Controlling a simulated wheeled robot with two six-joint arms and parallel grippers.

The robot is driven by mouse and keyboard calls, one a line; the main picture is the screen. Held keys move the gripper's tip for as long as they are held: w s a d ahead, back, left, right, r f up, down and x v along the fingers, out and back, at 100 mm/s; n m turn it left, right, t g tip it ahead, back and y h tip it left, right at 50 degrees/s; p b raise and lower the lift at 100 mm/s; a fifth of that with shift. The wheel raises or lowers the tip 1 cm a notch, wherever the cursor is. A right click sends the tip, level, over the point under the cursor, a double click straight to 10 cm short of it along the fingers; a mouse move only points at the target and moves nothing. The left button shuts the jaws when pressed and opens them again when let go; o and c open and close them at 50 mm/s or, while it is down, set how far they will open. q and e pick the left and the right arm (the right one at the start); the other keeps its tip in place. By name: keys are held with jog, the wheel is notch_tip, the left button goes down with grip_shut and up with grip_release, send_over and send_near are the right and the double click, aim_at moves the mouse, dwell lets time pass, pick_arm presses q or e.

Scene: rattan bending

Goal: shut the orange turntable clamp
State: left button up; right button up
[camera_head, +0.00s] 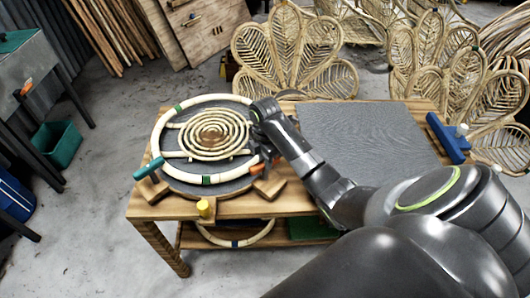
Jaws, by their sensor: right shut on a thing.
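The round grey turntable (240,170) sits on the left of the wooden workbench. A pale rattan ring (163,118) with a coiled spiral (210,135) inside it lies on the turntable. The orange clamp handle (257,167) is at the turntable's front right edge, by a wooden block (269,186). My right gripper (268,157) reaches down there from the wrist and is shut on the orange clamp handle. The fingers are small and dark, and my wrist partly hides them. My left gripper is out of view.
A teal clamp handle (148,168) is at the turntable's left and a yellow knob (204,208) at its front. A grey mat (365,135) covers the bench's right half, with a blue tool (447,138) beyond. Rattan chairs (295,55) stand behind.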

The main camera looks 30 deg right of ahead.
jog(key=m+p, duration=0.4)
jog(key=p, duration=0.1)
jog(key=m+p, duration=0.2)
jog(key=shift+r, duration=0.25)
jog(key=m+p, duration=0.3)
jog(key=m, duration=0.1)
jog(key=shift+f+m+p, duration=0.15)
jog(key=shift+m+p, duration=0.75)
jog(key=shift+m, duration=0.3)
jog(key=shift+f+m+p, duration=0.1)
jog(key=shift+m+p, duration=0.35)
jog(key=shift+m, duration=0.75)
jog(key=o, duration=1)
notch_tip(320, 180, up, 17)
jog(key=shift+r+b, duration=0.2)
jog(key=shift+b, duration=1)
